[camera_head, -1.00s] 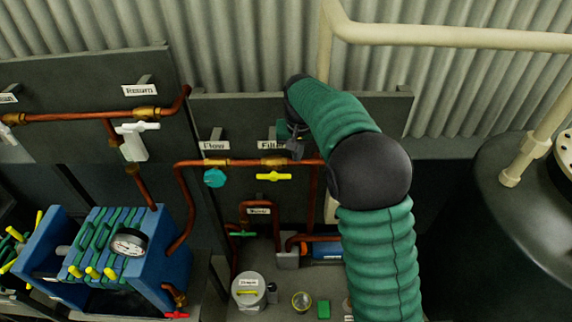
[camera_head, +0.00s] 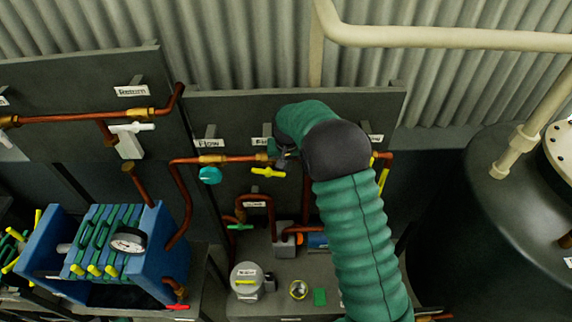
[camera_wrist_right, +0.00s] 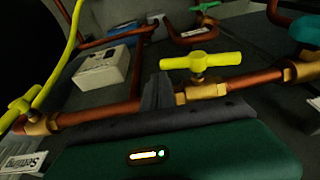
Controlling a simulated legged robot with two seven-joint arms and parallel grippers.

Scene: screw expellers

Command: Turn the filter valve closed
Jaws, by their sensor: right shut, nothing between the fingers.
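The filter valve (camera_head: 268,172) has a yellow bar handle on a brass body, below a partly hidden label on the dark panel. Its handle lies nearly level, roughly along the copper pipe. In the right wrist view the yellow handle (camera_wrist_right: 201,61) stands out from the pipe and looks unobstructed. My right gripper (camera_head: 284,161) is just right of the valve in the head view, mostly hidden by my green arm. In the wrist view its dark fingers (camera_wrist_right: 158,92) are together, empty, left of the handle; I cannot tell if they touch the valve. My left gripper is out of view.
A teal flow knob (camera_head: 210,175) sits left of the valve on the same pipe. Another yellow valve handle (camera_head: 384,179) shows right of my arm. A white box (camera_wrist_right: 102,68) lies behind the pipe. A blue filter press (camera_head: 123,245) stands at left and a dark tank (camera_head: 480,215) at right.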

